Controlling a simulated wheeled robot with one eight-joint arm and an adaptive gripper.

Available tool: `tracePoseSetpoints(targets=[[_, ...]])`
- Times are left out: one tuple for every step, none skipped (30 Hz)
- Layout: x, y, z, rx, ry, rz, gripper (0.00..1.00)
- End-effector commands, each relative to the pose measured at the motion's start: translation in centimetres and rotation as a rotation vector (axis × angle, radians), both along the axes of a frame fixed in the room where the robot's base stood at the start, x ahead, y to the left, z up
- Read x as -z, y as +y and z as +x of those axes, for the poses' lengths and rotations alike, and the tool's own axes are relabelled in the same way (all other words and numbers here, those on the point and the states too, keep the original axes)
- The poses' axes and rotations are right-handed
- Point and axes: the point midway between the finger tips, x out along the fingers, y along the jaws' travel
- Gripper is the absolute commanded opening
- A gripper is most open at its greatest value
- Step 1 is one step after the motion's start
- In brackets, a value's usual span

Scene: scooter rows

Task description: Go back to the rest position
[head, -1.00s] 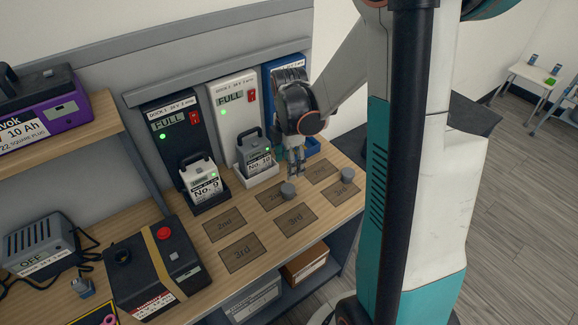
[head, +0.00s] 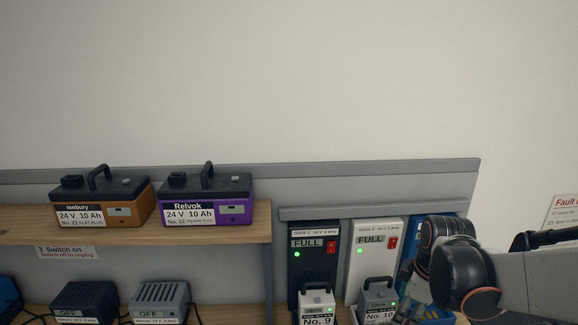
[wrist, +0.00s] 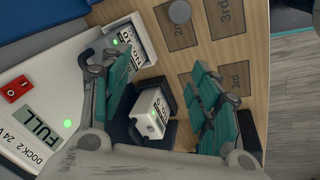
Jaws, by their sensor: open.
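My gripper (wrist: 162,100) is open in the wrist view, its two teal fingers spread apart with nothing held. Beyond the gap stands the light battery No. 9 (wrist: 149,112) in a black cradle, apart from the fingers. In the head view my arm comes in from the lower right, and its dark wrist covers part of the blue dock (head: 421,236). The fingers are not visible there. Battery No. 9 (head: 317,303) and the grey battery No. 10 (head: 378,295) sit upright in their docks, with green lights on.
The black dock 1 (head: 318,260) and white dock 2 (head: 372,255) read FULL. An orange battery (head: 102,205) and a purple battery (head: 205,203) stand on the upper shelf (head: 262,230). Chargers (head: 160,300) sit below. The wall above is clear. Marked squares (wrist: 177,27) lie on the bench.

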Motion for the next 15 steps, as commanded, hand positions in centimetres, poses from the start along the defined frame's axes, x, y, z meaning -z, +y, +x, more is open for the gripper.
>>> tracePoseSetpoints(targets=[[-1.5, 1.0, -0.5, 0.061, -0.039, 0.022, 0.56], [-2.3, 1.3, -0.7, 0.104, -0.062, 0.036, 0.56], [-3.2, 1.8, -1.0, 0.158, -0.093, 0.057, 0.56], [-3.9, 2.1, -1.2, 0.198, -0.114, 0.073, 0.56], [-4.5, 2.4, -1.6, 0.239, -0.133, 0.089, 0.56], [-5.2, 2.9, -2.1, 0.288, -0.156, 0.111, 0.56], [-5.8, 3.3, -2.4, 0.323, -0.173, 0.128, 0.56], [-6.2, 3.6, -2.9, 0.36, -0.187, 0.146, 0.56], [-6.7, 4.1, -3.6, 0.404, -0.206, 0.166, 0.56], [-7.0, 4.5, -4.1, 0.436, -0.216, 0.182, 0.56], [-7.3, 4.9, -4.6, 0.466, -0.228, 0.198, 0.56], [-7.6, 5.3, -5.3, 0.507, -0.239, 0.217, 0.56], [-7.8, 5.7, -5.9, 0.537, -0.249, 0.232, 0.56], [-8.0, 6.1, -6.4, 0.565, -0.256, 0.246, 0.56], [-8.1, 6.6, -7.3, 0.601, -0.265, 0.264, 0.56]])
